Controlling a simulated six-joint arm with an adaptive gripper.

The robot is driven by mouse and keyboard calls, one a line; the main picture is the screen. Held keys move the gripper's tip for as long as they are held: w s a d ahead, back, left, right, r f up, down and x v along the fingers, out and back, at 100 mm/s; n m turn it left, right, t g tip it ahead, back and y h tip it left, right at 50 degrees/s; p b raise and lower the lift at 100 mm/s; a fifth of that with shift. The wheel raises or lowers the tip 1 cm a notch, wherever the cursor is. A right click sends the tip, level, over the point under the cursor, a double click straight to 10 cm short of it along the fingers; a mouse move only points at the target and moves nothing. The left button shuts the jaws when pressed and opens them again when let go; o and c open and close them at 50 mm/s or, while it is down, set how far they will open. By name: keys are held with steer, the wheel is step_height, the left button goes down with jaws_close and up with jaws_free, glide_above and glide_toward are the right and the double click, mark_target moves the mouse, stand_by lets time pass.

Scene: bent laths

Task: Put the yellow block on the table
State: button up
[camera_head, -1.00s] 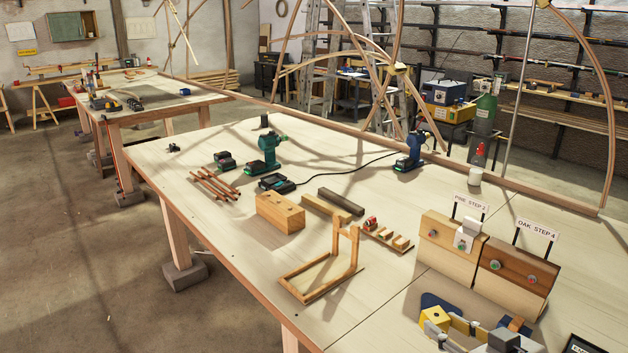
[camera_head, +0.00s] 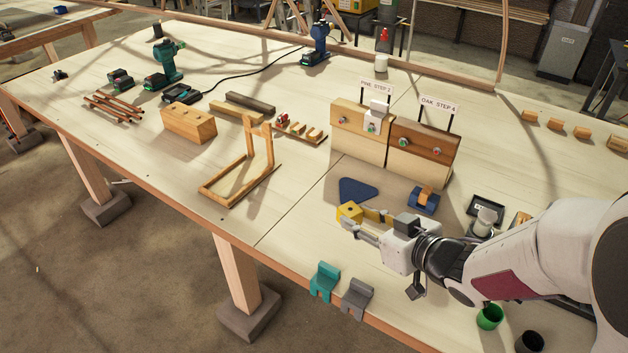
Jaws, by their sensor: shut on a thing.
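The yellow block (camera_head: 349,212) is a small cube with a dark hole in its top face. It is at the end of my gripper (camera_head: 364,222), between the fingertips. My gripper is shut on it, with the arm reaching in from the right. The block appears over the front middle of the table (camera_head: 300,222), close to a dark blue pad (camera_head: 358,190). I cannot tell whether the block touches the surface or is held just above it.
Behind stand two wooden step blocks with signs (camera_head: 395,140). A blue holder (camera_head: 423,200) is right of the gripper. Teal (camera_head: 325,281) and grey (camera_head: 357,297) brackets sit at the front edge. A wooden frame (camera_head: 240,175) stands left. Bare tabletop lies between the frame and gripper.

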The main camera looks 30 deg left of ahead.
steer(key=shift+f, duration=2.9)
steer(key=shift+f, duration=2.05)
steer(key=shift+f, duration=0.1)
steer(key=o, duration=1.1)
steer(key=shift+c, duration=0.2)
steer(key=shift+d+r, duration=0.2)
steer(key=v, duration=1.1)
steer(key=shift+s+d, duration=0.2)
steer(key=shift+d, duration=0.05)
